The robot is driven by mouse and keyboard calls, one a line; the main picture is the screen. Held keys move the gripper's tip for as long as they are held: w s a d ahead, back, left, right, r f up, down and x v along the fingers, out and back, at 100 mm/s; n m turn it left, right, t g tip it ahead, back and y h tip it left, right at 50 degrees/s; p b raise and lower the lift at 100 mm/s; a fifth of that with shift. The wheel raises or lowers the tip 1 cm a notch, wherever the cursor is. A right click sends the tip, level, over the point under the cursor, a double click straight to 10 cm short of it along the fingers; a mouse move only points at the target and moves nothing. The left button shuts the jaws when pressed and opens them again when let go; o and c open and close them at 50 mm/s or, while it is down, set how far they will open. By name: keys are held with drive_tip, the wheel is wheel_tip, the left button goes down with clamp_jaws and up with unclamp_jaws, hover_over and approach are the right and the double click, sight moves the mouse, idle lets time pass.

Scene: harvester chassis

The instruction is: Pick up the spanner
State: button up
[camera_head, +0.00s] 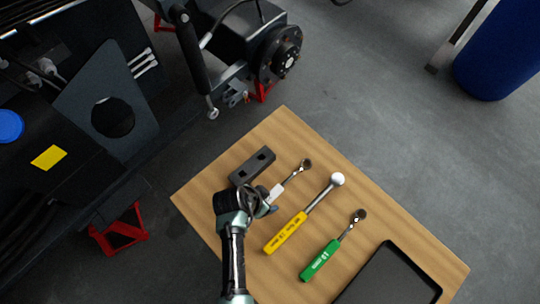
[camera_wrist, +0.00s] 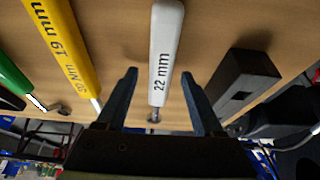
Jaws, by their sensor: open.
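Several hand tools lie on a wooden table (camera_head: 290,128). One has a white handle (camera_head: 276,193) and a metal head (camera_head: 305,164). A yellow-handled tool (camera_head: 285,233) with a rounded silver head and a green-handled tool (camera_head: 320,261) with a dark metal head lie to its right. My gripper (camera_head: 265,203) is at the white handle in the head view and partly hides it. In the wrist view my open gripper (camera_wrist: 160,74) has one finger on each side of the white handle (camera_wrist: 164,50), marked "22 mm". Contact cannot be told.
A dark block with two holes (camera_head: 252,166) lies close beside the white-handled tool; it also shows in the wrist view (camera_wrist: 243,80). A black tray (camera_head: 393,276) is at the table's lower right. The chassis (camera_head: 110,90) stands at left; a blue barrel (camera_head: 497,55) at upper right.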

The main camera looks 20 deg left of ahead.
drive_tip(key=shift+w+f, duration=0.1)
drive_tip(key=shift+f, duration=0.15)
clamp_jaws()
idle(1.4)
